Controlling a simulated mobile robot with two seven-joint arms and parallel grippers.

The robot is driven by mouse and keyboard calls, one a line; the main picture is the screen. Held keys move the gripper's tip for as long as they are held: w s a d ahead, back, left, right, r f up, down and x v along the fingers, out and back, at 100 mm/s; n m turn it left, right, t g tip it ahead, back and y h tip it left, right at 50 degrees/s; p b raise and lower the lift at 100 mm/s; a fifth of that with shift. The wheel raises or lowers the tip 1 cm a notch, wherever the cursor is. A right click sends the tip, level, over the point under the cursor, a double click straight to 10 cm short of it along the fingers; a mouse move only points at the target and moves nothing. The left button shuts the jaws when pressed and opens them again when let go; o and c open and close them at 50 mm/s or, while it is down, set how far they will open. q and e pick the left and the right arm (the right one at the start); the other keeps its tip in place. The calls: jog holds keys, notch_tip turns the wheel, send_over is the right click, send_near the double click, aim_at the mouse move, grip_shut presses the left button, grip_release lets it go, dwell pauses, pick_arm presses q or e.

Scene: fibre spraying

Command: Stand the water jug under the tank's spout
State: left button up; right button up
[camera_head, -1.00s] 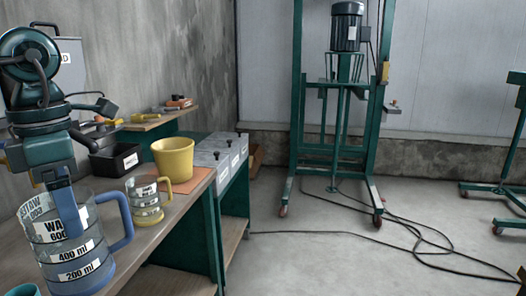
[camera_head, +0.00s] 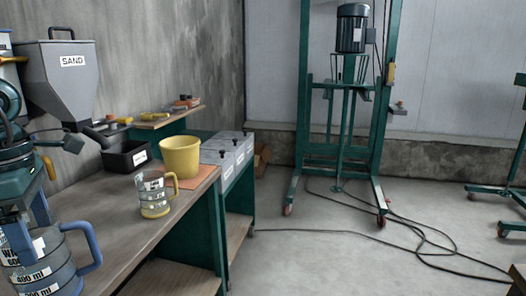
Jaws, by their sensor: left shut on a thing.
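The water jug (camera_head: 62,262) is a clear, grey-blue measuring jug with a blue handle and white volume labels, at the lower left, partly cut off by the picture edge. My left gripper (camera_head: 22,238) is shut on the jug, with a blue finger reaching down at its rim. The jug appears upright, in front of the bench edge; its base is out of view. I cannot make out the water tank or its spout. My right gripper is not in view.
A wooden bench (camera_head: 112,232) carries a smaller jug with a yellow handle (camera_head: 153,194), a yellow bucket (camera_head: 180,156) and a black bin (camera_head: 125,157). A grey sand hopper (camera_head: 62,82) stands behind. Cables (camera_head: 385,236) lie on the floor near a green stand (camera_head: 302,150).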

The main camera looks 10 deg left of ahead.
aim_at(65, 287)
pick_arm(q)
jog(key=f+m, duration=0.1)
jog(key=f, duration=0.1)
jog(key=a+f+m, duration=0.1)
jog(key=f+m, duration=0.1)
jog(key=s+f+m, duration=0.1)
jog(key=f, duration=0.2)
jog(key=shift+a+f+m+p, duration=0.1)
jog(key=shift+a+m+p, duration=0.2)
jog(key=shift+a+p, duration=0.1)
jog(key=shift+w+d+f+m, duration=0.1)
jog(key=shift+d+f+m, duration=0.15)
jog(key=shift+f+m, duration=0.2)
jog(key=d+f+m, duration=0.2)
jog(key=d+f+m+p, duration=0.1)
jog(key=shift+w+f+m, duration=0.25)
jog(key=shift+w+f, duration=0.1)
jog(key=shift+f, duration=0.05)
jog(key=w+d+f+m+p, duration=0.1)
jog(key=w+d+f+m, duration=0.1)
jog(key=d+m, duration=0.6)
jog(key=w+d+f+m+p, duration=0.1)
jog(key=w+d+f+m, duration=0.1)
jog(key=d+m, duration=0.6)
jog(key=shift+w+d+m, duration=0.3)
jog(key=shift+w+d, duration=0.05)
jog(key=shift+d, duration=1.25)
